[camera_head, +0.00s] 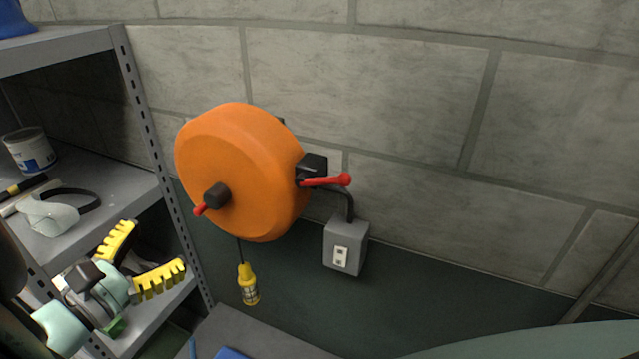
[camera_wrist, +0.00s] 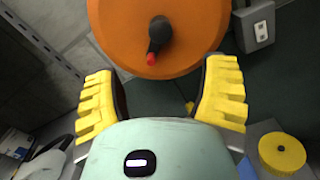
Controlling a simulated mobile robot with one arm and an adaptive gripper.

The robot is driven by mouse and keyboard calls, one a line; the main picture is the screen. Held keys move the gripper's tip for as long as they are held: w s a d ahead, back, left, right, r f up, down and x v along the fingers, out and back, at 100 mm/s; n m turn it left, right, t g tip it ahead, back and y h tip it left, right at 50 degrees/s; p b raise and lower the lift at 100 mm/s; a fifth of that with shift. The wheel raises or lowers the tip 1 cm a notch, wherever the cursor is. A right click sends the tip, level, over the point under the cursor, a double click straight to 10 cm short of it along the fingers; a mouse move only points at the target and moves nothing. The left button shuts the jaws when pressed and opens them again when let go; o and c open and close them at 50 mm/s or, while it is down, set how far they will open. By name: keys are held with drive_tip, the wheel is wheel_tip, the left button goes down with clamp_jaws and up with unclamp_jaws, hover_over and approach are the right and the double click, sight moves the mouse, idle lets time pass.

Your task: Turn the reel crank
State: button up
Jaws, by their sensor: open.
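The orange reel (camera_head: 245,165) is mounted on the block wall, and it also shows at the top of the wrist view (camera_wrist: 195,28). On its front face is a black crank (camera_head: 216,194) with a red tip. In the wrist view the crank (camera_wrist: 157,36) points down, its red end lowest. A second red lever (camera_head: 325,181) sticks out from a black part at the reel's right side. My gripper (camera_head: 157,246) is open and empty, below and left of the crank, apart from it. In the wrist view its yellow fingers (camera_wrist: 162,78) are spread wide below the crank.
Grey metal shelves (camera_head: 130,100) stand close on the left, with a paint can (camera_head: 30,152) and goggles on them. A yellow lamp (camera_head: 247,285) hangs under the reel. A grey outlet box (camera_head: 345,246) is at its lower right. The wall further right is clear.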

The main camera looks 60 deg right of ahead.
sight(210, 201)
drive_tip(key=d+p, duration=0.2)
drive_tip(key=d, duration=0.2)
drive_tip(key=w+d+p, duration=0.1)
drive_tip(key=d+p, duration=0.1)
drive_tip(key=d, duration=0.2)
drive_tip(key=d+p, duration=0.2)
drive_tip(key=d, duration=0.2)
drive_tip(key=shift+w+r+p, duration=0.15)
drive_tip(key=shift+w+p, duration=0.25)
drive_tip(key=shift+d, duration=0.65)
drive_tip(key=shift+w+f, duration=0.1)
drive_tip(key=shift+f, duration=0.1)
drive_tip(key=c, duration=1.2)
